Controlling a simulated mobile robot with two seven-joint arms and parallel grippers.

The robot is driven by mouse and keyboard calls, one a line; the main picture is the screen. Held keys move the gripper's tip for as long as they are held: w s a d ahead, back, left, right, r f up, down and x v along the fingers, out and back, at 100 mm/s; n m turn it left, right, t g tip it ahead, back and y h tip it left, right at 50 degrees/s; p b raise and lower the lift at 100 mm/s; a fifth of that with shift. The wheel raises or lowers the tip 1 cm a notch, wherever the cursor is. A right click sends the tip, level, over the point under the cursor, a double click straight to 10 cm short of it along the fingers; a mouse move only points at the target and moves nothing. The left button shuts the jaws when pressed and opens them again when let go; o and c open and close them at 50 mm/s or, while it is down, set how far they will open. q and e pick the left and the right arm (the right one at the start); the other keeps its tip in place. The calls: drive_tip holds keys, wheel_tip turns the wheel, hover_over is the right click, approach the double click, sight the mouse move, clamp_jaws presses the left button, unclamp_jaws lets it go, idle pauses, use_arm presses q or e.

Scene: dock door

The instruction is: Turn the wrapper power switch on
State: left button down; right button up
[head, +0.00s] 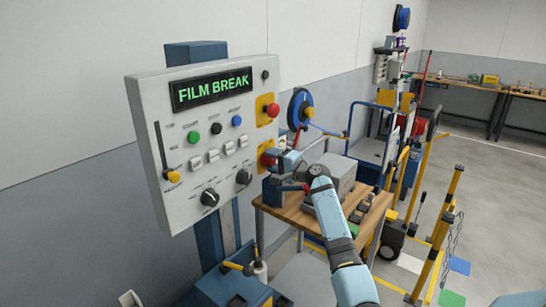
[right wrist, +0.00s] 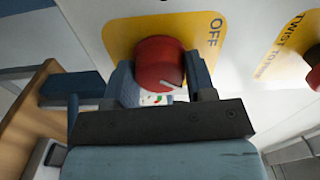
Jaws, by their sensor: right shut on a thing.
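The wrapper's grey control panel (head: 215,190) faces me at the left in the head view, with a green "FILM BREAK" display (head: 212,90). Its lower yellow plate (head: 263,149) carries a red rotary switch (right wrist: 158,62). In the right wrist view the yellow plate (right wrist: 120,38) shows the word "OFF" to the right of the switch. A short pale mark shows on the knob's lower right. My right gripper (head: 274,163) is shut on the switch, one finger on each side (right wrist: 160,80). The fingers hide part of the knob in the head view. My left gripper is not in view.
A red stop button (head: 272,110) on a yellow plate sits above the switch. Buttons, dials and a slider (head: 172,176) fill the panel. A wooden bench (head: 290,214) with a grey box (head: 338,172) stands close to my right arm. Open floor lies at the far right.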

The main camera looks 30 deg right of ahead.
drive_tip(key=shift+m+p, duration=0.35)
drive_tip(key=shift+m, duration=0.35)
drive_tip(key=o, duration=0.9)
